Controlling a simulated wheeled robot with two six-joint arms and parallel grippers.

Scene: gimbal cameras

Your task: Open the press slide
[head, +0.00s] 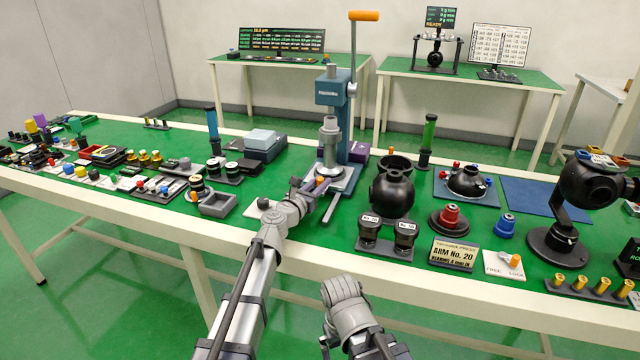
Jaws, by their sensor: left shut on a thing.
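The blue arbor press (335,115) stands at the middle of the green-topped bench, its orange-tipped lever pointing up. At its foot is the grey slide (343,180), a flat plate with a small orange knob (320,181) at its front left. My left gripper (315,187) reaches in from the front and is shut at the orange knob. The fingers are small here and partly hidden by the wrist, so the exact grip is hard to see. Part of my right arm shows at the bottom centre, but its gripper is not visible.
The black ball-shaped housing (392,192) stands close right of the slide. A grey open tray (218,204) and a white-topped box (262,140) lie to the left. The sign (453,254) stands near the front edge. Little bare bench shows in front of the slide.

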